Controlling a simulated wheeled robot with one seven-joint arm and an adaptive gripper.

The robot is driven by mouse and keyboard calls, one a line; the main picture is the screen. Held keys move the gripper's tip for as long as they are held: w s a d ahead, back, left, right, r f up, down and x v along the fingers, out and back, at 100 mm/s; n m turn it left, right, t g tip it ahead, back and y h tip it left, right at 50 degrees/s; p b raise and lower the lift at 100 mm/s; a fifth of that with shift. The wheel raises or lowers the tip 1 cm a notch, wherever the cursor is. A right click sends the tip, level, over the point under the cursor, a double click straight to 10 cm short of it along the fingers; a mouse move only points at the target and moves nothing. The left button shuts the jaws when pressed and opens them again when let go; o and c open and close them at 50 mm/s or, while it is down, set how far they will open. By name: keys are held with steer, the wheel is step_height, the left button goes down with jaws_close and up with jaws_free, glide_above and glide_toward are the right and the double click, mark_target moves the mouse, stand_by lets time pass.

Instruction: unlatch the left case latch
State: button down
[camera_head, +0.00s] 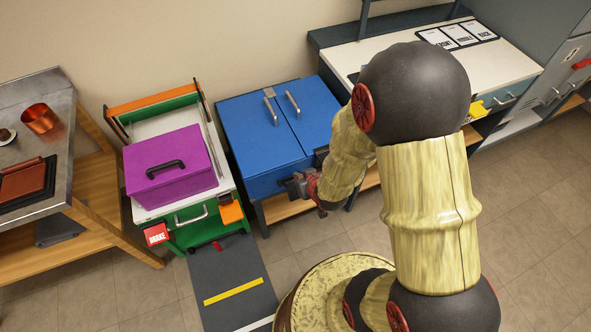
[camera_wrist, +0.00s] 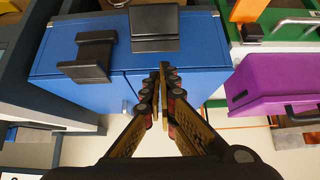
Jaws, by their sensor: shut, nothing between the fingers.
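The blue case (camera_head: 262,112) stands on a low bench and has a lid seam and two grey handles on top. In the wrist view its blue front (camera_wrist: 70,85) carries two black latches. One latch (camera_wrist: 154,28) is a flat plate just beyond my fingertips; it lies on the case's left side in the head view. The other latch (camera_wrist: 88,57) has a stepped shape and lies on the other side. My gripper (camera_wrist: 164,68) is shut and empty, before the case front; it also shows in the head view (camera_head: 297,187). Whether the fingertips touch the plate latch, I cannot tell.
A purple box (camera_head: 160,178) with a black handle sits on a green cart left of the case. A steel-topped table (camera_head: 40,90) stands at far left. A white worktop (camera_head: 455,60) stands at right. Floor in front is open, with a dark mat (camera_head: 230,280).

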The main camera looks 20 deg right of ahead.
steer(key=shift+s+r, duration=0.3)
steer(key=shift+s, duration=0.4)
steer(key=shift+s+r, duration=0.25)
steer(key=shift+s, duration=0.45)
